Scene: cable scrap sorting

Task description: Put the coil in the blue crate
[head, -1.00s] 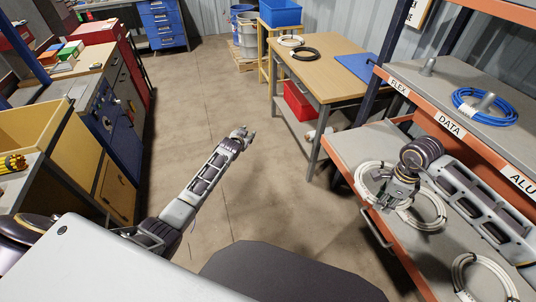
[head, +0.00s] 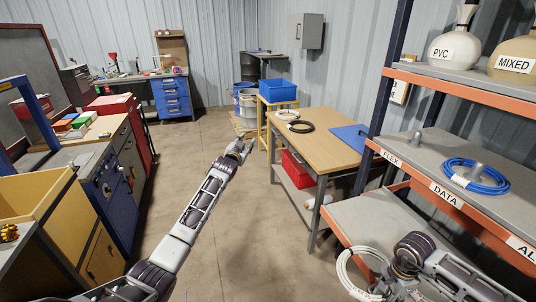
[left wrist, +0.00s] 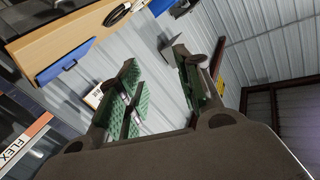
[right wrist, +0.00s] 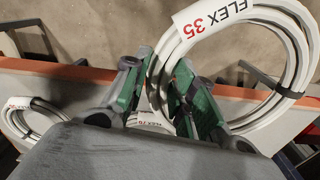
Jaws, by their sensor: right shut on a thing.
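The white coil labelled FLEX 35 (right wrist: 290,55) is in my right gripper (right wrist: 165,90), whose green-padded fingers are shut on its near side. In the head view this coil (head: 345,272) hangs at the lower shelf's front edge, partly hidden by the right gripper (head: 390,284). The blue crate (head: 278,92) stands on a yellow stand by the back wall, beyond the wooden table; its inside is barely visible. My left gripper (head: 240,148) is over the floor, left of the table. Its fingers are apart and empty in the left wrist view (left wrist: 165,95).
The wooden table (head: 325,145) holds a white coil, a black coil (head: 301,127) and a blue board. A red bin (head: 297,170) sits below. The shelf rack (head: 420,190) stands right, with a blue coil (head: 475,178). Floor between table and left benches is clear.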

